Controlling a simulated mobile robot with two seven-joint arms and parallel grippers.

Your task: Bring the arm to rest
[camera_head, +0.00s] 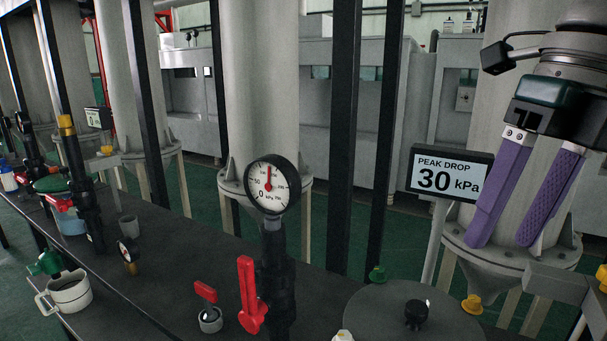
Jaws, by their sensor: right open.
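My right gripper (507,242) is at the upper right, pointing down with its two purple fingers apart and nothing between them. It hangs in front of a pale column and beside the display sign (449,173), which reads "PEAK DROP 30 kPa". In the picture its fingertips lie above the round grey lid (375,318); I cannot tell the exact distance. My left gripper is not in view.
A pressure gauge (273,184) stands on a black pipe with a red lever (250,295). Black posts and pale columns rise behind.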

